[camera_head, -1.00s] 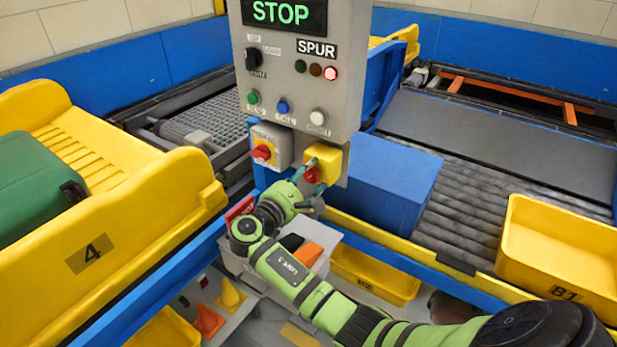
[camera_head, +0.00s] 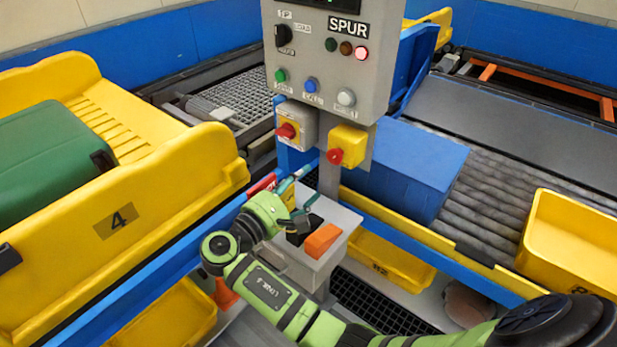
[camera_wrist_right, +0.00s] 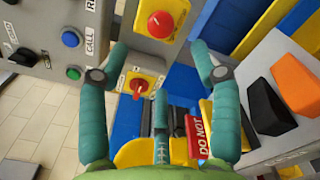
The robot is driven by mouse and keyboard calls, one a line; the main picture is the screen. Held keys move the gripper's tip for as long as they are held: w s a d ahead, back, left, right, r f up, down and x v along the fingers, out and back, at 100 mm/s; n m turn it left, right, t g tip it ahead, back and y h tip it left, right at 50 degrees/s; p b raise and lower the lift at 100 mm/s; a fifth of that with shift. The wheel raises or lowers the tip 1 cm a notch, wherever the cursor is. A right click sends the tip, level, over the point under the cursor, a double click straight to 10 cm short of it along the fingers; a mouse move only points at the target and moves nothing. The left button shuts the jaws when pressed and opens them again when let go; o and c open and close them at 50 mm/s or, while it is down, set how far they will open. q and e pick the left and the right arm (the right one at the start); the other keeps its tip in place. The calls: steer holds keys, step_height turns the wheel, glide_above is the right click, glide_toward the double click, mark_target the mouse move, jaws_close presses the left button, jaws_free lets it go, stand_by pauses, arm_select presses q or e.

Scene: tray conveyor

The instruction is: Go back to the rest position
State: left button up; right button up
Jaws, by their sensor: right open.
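My right gripper (camera_head: 296,190) is open and empty, below the grey control panel (camera_head: 330,60). It is apart from the yellow box with a red button (camera_head: 336,156). My left gripper is not in view.
A yellow tray (camera_head: 175,215) marked 4 holds a green case (camera_head: 45,155) at left. A blue box (camera_head: 410,170) and yellow crate (camera_head: 570,245) are at right.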

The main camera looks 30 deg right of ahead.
stand_by(0.4)
steer(key=s+d+f+m+g+y, duration=0.1)
steer(key=s+f+m+y, duration=0.25)
steer(key=s+f, duration=0.4)
steer(key=s+d+f+m+g+y, duration=0.1)
steer(key=s+f+m+y, duration=0.3)
steer(key=f, duration=0.6)
steer(key=s+a+f+m+y, duration=0.1)
steer(key=s+a+m+y, duration=0.15)
steer(key=s, duration=0.25)
steer(key=s+a+m+g+y, duration=0.1)
steer(key=s+a+y, duration=0.1)
steer(key=s+y, duration=0.25)
steer(key=s+a+f+m+y, duration=0.1)
steer(key=s+a+m+y, duration=0.15)
steer(key=s, duration=0.35)
step_height(320, 180, down, 24)
steer(key=s+g, duration=0.2)
steer(key=s, duration=0.1)
steer(key=s+d+f, duration=0.2)
steer(key=s+f, duration=1)
steer(key=s, duration=0.3)
steer(key=shift+d+f+n+g, duration=0.25)
steer(key=shift+n+g, duration=0.15)
steer(key=shift+n, duration=0.05)
